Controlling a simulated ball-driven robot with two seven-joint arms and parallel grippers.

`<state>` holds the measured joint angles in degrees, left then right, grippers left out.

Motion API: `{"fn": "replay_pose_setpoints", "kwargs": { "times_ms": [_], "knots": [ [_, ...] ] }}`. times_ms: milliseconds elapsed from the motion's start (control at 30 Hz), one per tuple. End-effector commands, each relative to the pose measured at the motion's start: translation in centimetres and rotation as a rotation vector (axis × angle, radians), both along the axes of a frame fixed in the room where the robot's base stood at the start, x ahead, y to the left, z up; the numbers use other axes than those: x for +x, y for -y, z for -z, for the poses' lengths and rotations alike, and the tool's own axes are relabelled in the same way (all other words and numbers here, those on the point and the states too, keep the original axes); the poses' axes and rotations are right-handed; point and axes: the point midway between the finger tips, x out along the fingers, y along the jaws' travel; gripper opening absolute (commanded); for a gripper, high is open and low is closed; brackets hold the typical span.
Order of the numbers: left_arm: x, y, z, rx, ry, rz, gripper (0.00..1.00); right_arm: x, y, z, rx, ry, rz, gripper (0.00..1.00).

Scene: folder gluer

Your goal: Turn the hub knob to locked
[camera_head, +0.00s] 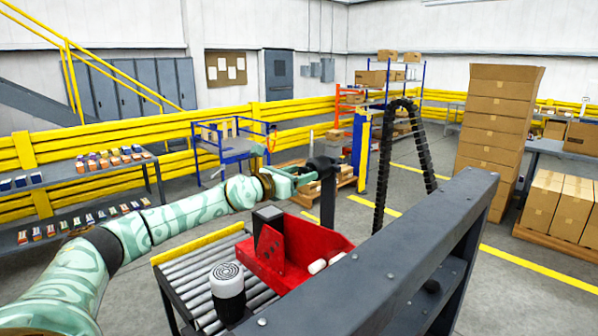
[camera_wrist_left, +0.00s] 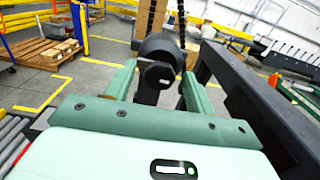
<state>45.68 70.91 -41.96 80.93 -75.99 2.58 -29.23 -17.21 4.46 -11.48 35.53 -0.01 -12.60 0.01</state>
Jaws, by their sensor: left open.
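The black hub knob (camera_head: 325,166) sits on a dark upright post behind the red tray. In the left wrist view the round knob (camera_wrist_left: 158,74) faces the camera, with its dark shaft and housing behind it. My left gripper (camera_head: 308,170) reaches it from the left in the head view. In the left wrist view the two green fingers of my left gripper (camera_wrist_left: 158,68) are open, one on each side of the knob. Gaps show between fingers and knob, but I cannot tell whether the tips reach past it. My right gripper is in neither view.
A grey metal beam (camera_head: 400,250) runs along the right of the knob, with a black cable chain (camera_head: 384,165) rising behind it. Below are a red tray (camera_head: 283,262), a roller conveyor (camera_head: 190,272) and a black-and-white cylinder (camera_head: 228,290). Open floor lies beyond.

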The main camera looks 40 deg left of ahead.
Motion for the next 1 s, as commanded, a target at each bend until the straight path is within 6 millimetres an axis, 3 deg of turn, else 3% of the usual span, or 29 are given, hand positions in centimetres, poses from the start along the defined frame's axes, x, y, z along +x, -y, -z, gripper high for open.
{"fn": "replay_pose_setpoints", "kwargs": {
  "times_ms": [267, 433, 767, 1000],
  "knots": [
    [0.23, 0.00, -0.03, 0.001, 0.000, 0.000, 0.54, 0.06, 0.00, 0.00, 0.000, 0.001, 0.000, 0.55],
    [0.22, 0.00, -0.04, 0.001, 0.000, -0.001, 0.13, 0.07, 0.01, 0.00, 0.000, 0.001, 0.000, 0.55],
    [0.20, -0.03, -0.14, -0.025, -0.001, -0.001, 0.12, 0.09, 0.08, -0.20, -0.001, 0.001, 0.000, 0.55],
    [0.22, -0.06, -0.20, -0.147, -0.012, -0.001, 0.12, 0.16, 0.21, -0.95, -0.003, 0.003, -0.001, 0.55]
  ]
}}
